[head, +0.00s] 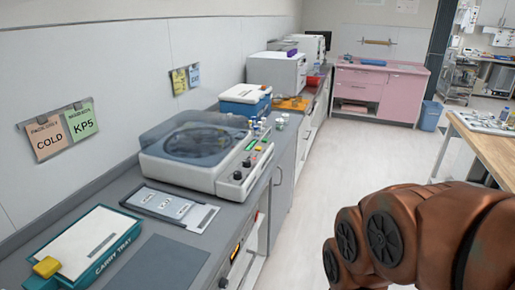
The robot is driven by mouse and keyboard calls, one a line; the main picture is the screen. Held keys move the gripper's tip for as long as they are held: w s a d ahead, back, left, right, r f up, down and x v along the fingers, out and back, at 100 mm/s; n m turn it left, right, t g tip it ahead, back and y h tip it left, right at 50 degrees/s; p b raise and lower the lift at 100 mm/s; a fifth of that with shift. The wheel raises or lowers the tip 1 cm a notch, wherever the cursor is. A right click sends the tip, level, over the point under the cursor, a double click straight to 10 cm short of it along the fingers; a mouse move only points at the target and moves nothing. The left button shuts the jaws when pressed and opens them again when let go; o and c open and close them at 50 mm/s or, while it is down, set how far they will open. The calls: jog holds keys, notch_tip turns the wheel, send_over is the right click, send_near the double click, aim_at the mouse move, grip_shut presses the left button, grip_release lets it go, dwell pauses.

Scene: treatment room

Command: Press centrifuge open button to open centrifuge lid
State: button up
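The centrifuge (205,175) is a white benchtop machine on the grey counter along the left wall. Its dark see-through lid (190,138) lies down over the round bowl and looks closed. A control panel (247,160) on its right side has a small green display, dark knobs and small buttons. I cannot tell which one is the open button. My gripper is out of view. Only my brown arm links show at the lower right, apart from the centrifuge.
A teal carry tray (105,258) with a yellow item and a flat grey holder (170,205) lie on the near counter (235,215). A blue-and-white box (245,100) and small bottles stand behind the centrifuge. The floor aisle (340,155) is clear. A wooden table (490,150) stands at right.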

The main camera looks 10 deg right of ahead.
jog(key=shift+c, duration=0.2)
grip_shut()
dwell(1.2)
